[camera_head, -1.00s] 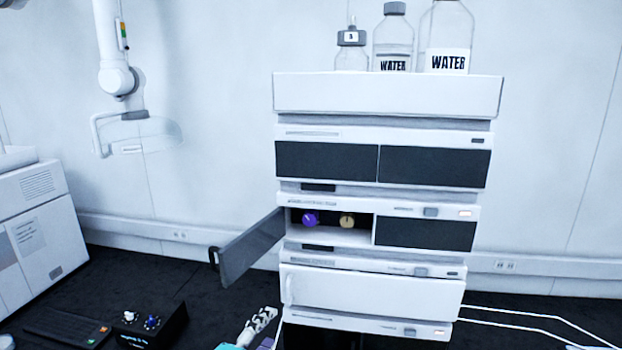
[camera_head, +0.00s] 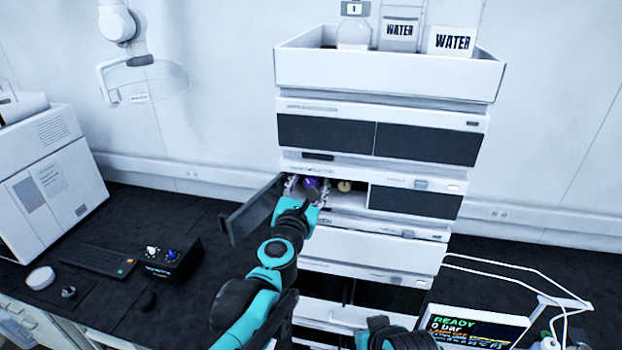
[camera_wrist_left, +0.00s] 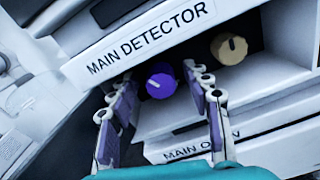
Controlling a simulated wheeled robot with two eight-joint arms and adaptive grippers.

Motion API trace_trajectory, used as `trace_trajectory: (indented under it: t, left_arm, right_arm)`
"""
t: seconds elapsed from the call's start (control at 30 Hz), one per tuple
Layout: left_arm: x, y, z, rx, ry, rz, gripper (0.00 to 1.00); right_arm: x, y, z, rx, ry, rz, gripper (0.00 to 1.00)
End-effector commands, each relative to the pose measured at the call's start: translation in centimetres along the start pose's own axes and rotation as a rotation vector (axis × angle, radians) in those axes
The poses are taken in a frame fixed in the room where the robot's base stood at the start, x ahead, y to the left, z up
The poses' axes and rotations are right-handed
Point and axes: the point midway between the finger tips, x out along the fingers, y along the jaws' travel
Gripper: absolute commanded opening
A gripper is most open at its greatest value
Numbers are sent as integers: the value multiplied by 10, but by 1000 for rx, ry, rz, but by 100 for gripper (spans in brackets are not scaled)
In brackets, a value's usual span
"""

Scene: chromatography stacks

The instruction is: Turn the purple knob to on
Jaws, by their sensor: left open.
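The purple knob (camera_head: 311,183) sits in the open left bay of the middle stack module, under the "MAIN DETECTOR" label (camera_wrist_left: 150,38). In the left wrist view the purple knob (camera_wrist_left: 161,84) shows a short white mark on its left side. My left gripper (camera_head: 307,187) is at the bay opening. In the wrist view its open fingers (camera_wrist_left: 158,80) stand on either side of the knob, with a gap visible on both sides. I cannot tell how deep the tips reach. The right gripper is out of view; part of my right arm shows at the bottom.
A tan knob (camera_wrist_left: 229,48) sits right of the purple one, close to the right finger. The dark bay door (camera_head: 252,208) hangs open at the left. Water bottles (camera_head: 400,28) stand in the top tray. A control box (camera_head: 172,258) is on the bench.

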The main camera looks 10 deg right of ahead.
Motion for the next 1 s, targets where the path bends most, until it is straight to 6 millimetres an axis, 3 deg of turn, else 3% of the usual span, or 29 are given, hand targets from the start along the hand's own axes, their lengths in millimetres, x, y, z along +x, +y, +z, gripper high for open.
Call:
trace_trajectory:
  t: [0.13,0.4,0.47,0.6,1.0]
  left_arm:
    - [10,0,0,1,0,-1,49]
    - [12,0,0,1,0,-1,49]
    - [12,0,0,2,0,-1,36]
    - [12,0,0,2,0,-1,0]
    - [12,0,0,55,0,-1,0]
  right_arm:
    - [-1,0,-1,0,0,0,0]
    - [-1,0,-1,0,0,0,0]
    - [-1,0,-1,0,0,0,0]
    - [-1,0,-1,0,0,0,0]
    - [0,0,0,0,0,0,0]
